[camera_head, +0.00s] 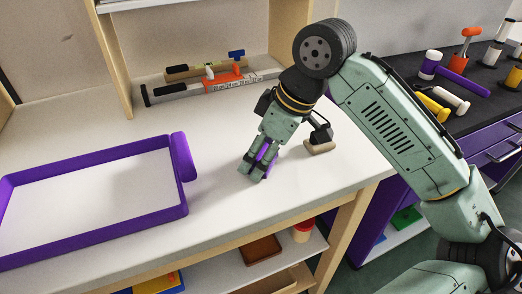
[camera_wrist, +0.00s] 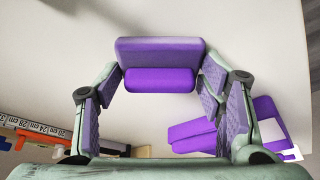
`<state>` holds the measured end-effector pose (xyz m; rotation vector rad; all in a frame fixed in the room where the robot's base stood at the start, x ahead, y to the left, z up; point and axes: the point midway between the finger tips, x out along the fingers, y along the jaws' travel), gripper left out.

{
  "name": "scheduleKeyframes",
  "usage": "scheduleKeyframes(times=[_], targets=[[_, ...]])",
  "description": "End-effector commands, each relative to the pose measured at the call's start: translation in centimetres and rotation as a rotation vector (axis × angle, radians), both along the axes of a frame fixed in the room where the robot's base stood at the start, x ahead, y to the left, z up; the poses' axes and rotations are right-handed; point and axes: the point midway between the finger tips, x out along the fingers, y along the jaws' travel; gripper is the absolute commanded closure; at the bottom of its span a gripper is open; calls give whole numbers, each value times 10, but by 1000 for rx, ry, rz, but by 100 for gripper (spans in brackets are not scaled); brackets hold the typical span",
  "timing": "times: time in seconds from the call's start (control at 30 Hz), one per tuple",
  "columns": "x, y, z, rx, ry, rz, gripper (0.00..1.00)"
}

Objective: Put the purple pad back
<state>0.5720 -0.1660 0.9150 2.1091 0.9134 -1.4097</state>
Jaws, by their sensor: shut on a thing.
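My gripper (camera_head: 256,170) points down, low over the white worktop right of the purple tray. It is shut on a purple pad (camera_wrist: 160,78). In the wrist view the pad sits across between the two fingertips (camera_wrist: 160,92), as a wide block with a rounded front part. In the head view only a purple sliver (camera_head: 265,152) of it shows; the fingers hide the rest. I cannot tell whether it touches the worktop. A purple-rimmed tray (camera_head: 110,228) with an empty white floor lies at the left. A rounded purple block (camera_head: 183,157) stands at its right end.
A black-handled tool with a beige base (camera_head: 319,140) stands close right of my gripper. The worktop between tray and gripper is clear. A dark bench (camera_head: 480,75) with tools is at right.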

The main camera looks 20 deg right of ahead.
Motion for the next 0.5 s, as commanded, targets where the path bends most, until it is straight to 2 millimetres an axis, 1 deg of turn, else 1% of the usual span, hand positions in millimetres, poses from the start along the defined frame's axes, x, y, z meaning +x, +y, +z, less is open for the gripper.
scheduleKeyframes(times=[0.13, 0.17, 0.43, 0.5], targets=[[0, 0, -4, 1, 0, 0, 64], [0, 0, -4, 1, -1, 0, 37], [0, 0, -3, 0, 0, 0, 19], [0, 0, -3, 0, 0, 0, 18]])
